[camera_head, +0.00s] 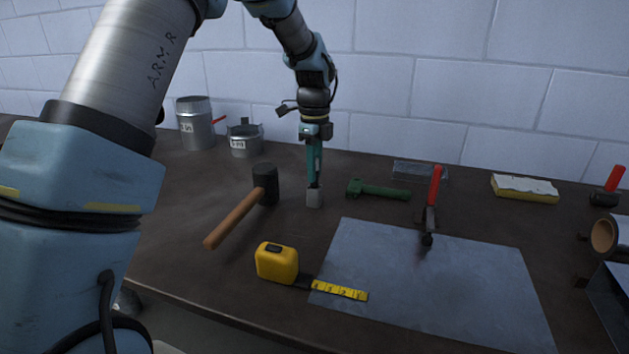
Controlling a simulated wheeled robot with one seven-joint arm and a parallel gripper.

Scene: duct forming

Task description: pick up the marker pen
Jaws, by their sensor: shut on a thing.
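My gripper (315,135) points down near the back of the workbench, left of the picture's middle.
A wooden-handled mallet (236,216) lies left and a green tool (380,191) right of the block. A yellow tape measure (277,263) and a grey sheet (450,300) with a red-handled tool (434,187) lie in front. Metal cans (195,125) stand back left; a yellow sponge-like block (525,188) lies right.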

